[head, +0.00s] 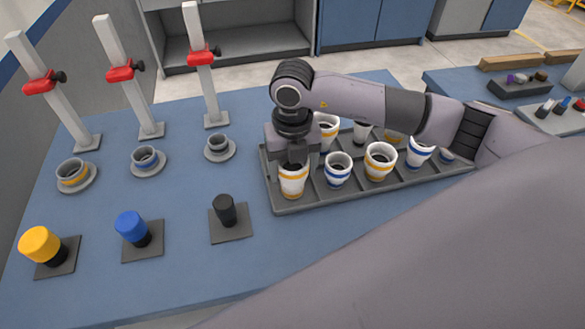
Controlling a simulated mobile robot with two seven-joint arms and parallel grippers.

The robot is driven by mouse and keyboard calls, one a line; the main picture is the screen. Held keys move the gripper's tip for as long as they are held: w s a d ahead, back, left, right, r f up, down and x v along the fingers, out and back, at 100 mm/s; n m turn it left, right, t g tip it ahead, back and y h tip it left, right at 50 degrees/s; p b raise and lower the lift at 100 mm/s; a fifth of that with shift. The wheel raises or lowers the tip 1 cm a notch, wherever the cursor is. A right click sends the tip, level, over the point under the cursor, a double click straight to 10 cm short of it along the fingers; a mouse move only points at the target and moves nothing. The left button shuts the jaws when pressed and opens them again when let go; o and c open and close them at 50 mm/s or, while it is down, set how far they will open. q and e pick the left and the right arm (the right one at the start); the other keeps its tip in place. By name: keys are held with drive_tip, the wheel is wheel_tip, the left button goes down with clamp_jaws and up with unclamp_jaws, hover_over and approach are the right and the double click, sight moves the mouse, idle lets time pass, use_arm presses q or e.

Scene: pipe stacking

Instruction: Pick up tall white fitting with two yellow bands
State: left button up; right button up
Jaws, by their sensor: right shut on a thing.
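The tall white fitting with two yellow bands (292,186) stands upright at the front left corner of the grey divided tray (330,199). My right gripper (293,163) reaches down onto it from above and is shut on its rim. The gripper hides part of the fitting's top. I cannot tell whether its base touches the tray floor. My left gripper is not in view.
Beside it stand a blue-banded fitting (337,170) and a yellow-banded fitting (380,162), with more fittings behind. Three posts with red clamps (119,70) stand at the back left. Black, blue and yellow-capped pieces (42,246) sit on pads in front.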

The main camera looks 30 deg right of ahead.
sight(292, 169)
wheel_tip(292, 169, up, 20)
drive_tip(key=shift+f, duration=0.15)
idle(0.3)
idle(0.8)
